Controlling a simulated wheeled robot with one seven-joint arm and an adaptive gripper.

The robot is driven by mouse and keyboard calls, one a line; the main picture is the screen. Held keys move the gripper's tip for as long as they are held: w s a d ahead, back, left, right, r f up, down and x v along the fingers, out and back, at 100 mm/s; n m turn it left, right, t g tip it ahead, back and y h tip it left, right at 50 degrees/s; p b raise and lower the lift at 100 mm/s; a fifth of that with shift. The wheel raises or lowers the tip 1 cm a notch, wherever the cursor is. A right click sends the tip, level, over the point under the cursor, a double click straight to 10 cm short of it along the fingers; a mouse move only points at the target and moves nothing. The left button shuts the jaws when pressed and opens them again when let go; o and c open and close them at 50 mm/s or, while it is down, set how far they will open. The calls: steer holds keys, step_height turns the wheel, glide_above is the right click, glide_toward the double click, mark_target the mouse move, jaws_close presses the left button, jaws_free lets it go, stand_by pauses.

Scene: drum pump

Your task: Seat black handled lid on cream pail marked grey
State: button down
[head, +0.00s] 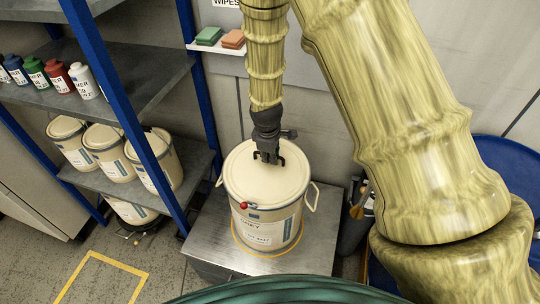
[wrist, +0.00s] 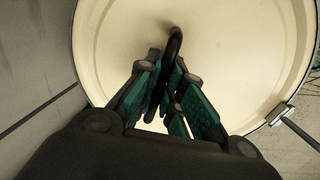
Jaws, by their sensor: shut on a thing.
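The cream pail (head: 268,222) stands upright on a metal-topped stand, with a label that reads as grey and a wire bail at its sides. The cream lid (head: 262,185) with a black handle (head: 282,156) lies over the pail's mouth and looks level. Whether its rim is fully down all round I cannot tell. My gripper (head: 268,155) is above the lid, shut on the black handle. In the wrist view the handle (wrist: 174,48) runs between the green finger pads (wrist: 172,95), above the lid's face (wrist: 225,50).
The metal stand (head: 212,240) has bare room left of the pail. A blue-framed shelf (head: 115,175) at left holds several lidded pails and bottles. A small wall ledge (head: 216,47) carries green and orange sponges. A blue drum (head: 505,165) stands at right.

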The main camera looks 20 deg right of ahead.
mark_target(269, 167)
steer(key=shift+f, duration=0.5)
steer(key=c, duration=1.8)
jaws_free()
steer(key=shift+c, duration=0.2)
step_height(269, 167, up, 11)
steer(key=s+a+p, duration=0.1)
steer(key=p, duration=0.6)
steer(key=shift+s+p, duration=0.25)
steer(key=shift+p, duration=0.05)
steer(key=shift+f, duration=0.1)
